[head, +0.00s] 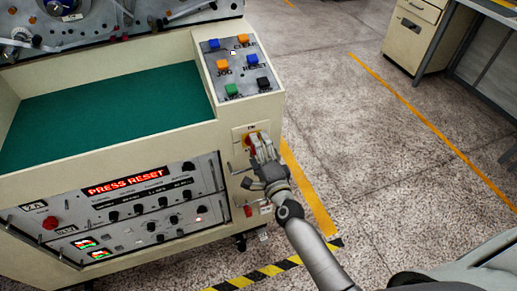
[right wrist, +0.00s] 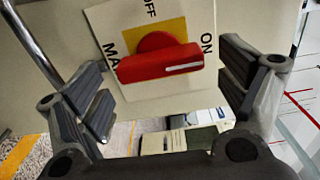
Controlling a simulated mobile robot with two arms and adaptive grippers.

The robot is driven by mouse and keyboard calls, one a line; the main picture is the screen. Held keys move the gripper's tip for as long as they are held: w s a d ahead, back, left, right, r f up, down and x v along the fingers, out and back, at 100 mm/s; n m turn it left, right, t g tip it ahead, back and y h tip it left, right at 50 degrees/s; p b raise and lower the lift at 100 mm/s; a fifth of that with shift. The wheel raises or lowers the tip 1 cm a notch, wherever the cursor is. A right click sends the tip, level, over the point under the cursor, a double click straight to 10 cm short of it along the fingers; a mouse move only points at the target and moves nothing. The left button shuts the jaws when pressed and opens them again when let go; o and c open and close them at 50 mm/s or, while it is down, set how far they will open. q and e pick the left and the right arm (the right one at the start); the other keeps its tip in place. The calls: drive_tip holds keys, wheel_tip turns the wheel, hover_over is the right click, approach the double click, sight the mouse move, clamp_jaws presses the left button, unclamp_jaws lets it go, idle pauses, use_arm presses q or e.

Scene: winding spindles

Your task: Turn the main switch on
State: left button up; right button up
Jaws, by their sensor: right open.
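The main switch (right wrist: 160,62) is a red rotary handle on a yellow square of a cream plate, with OFF at the top and ON at the right. The handle lies nearly level in the right wrist view; its white mark is on the right half, pointing right, just below ON. In the head view the switch (head: 250,143) sits on the front right corner of the cream machine, partly hidden by my right gripper (head: 259,151). My right gripper is open, its fingers on either side of the handle with gaps visible. My left gripper is not in view.
A button panel (head: 240,85) tops the cream machine (head: 190,140) above the switch. Its front panel display (head: 125,182) reads PRESS RESET. A metal rod (right wrist: 33,38) is left of the switch plate. Open floor (head: 345,110) lies to the right; a cream cabinet (head: 408,42) stands farther back.

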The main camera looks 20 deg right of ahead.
drive_tip(key=s, duration=1.2)
drive_tip(key=shift+d, duration=0.2)
drive_tip(key=s+f+n+g, duration=0.3)
drive_tip(key=f+n, duration=0.1)
drive_tip(key=f, duration=0.6)
drive_tip(key=s+a+f+n+g+y, duration=0.1)
drive_tip(key=s+f+n+g, duration=0.2)
drive_tip(key=f, duration=0.6)
drive_tip(key=s+f+n+g, duration=0.2)
drive_tip(key=s+f+n, duration=0.2)
drive_tip(key=f, duration=0.6)
drive_tip(key=s+d+f+n+g, duration=0.2)
drive_tip(key=s+f, duration=0.4)
drive_tip(key=s, duration=0.3)
drive_tip(key=s+d+f+n+g+h, duration=0.1)
drive_tip(key=s+f+n+g, duration=0.3)
drive_tip(key=s, duration=0.5)
drive_tip(key=s+d+f+n+g, duration=0.3)
drive_tip(key=s+f, duration=0.5)
drive_tip(key=s, duration=0.2)
drive_tip(key=shift+d+h, duration=0.25)
drive_tip(key=shift+h, duration=0.05)
